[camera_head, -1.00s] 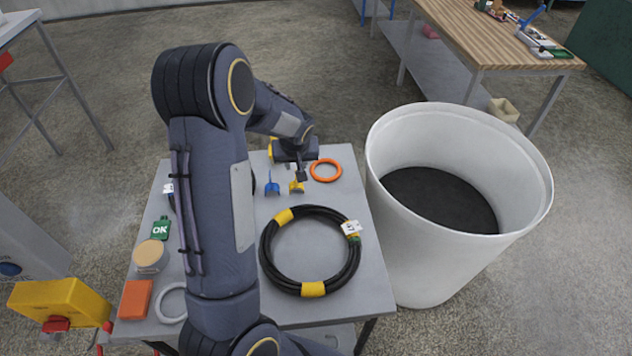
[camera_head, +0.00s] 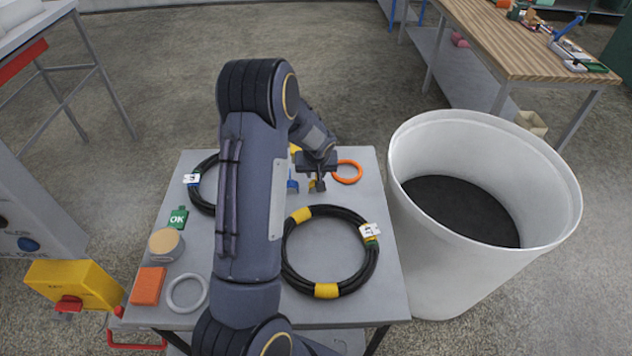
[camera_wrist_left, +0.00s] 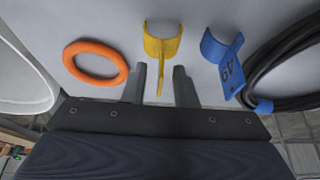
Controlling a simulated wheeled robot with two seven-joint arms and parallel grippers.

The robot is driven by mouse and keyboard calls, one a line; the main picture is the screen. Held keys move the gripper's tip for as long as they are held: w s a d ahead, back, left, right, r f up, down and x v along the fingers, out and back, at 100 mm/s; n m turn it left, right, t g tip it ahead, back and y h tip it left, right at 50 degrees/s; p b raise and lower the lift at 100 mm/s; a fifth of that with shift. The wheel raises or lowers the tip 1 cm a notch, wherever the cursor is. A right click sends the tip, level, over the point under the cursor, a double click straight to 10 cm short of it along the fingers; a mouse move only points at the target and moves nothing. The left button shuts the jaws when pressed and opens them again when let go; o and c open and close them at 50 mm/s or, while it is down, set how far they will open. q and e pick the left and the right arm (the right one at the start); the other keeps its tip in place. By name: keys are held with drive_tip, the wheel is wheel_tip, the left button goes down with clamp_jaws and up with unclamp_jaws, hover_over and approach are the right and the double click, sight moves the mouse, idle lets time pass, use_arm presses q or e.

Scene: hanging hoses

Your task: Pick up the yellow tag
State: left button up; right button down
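The yellow tag (camera_wrist_left: 162,46) is a curved clip with a thin plate, standing on the grey table. In the wrist view its plate lies between the two fingers of my left gripper (camera_wrist_left: 160,84), with a gap on each side. The gripper is open and holds nothing. In the head view my left gripper (camera_head: 317,186) is low at the far part of the table and partly hides the yellow tag (camera_head: 311,187). My right gripper is not in view.
A blue tag marked 49 (camera_wrist_left: 227,62) and an orange ring (camera_wrist_left: 96,61) flank the yellow tag. A black hose coil with yellow bands (camera_head: 288,262) lies nearer. A large white bin (camera_head: 435,265) stands right of the table (camera_head: 395,290).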

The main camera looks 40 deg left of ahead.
use_arm(q)
clamp_jaws()
drive_tip(key=shift+r, duration=0.1)
drive_tip(key=shift+r, duration=0.2)
wheel_tip(320, 180, up, 3)
drive_tip(key=shift+r+p, duration=0.2)
drive_tip(key=shift+p, duration=0.95)
drive_tip(key=s+d+r, duration=0.6)
drive_tip(key=s+r, duration=0.3)
drive_tip(key=s, duration=0.3)
drive_tip(key=shift+s, duration=0.35)
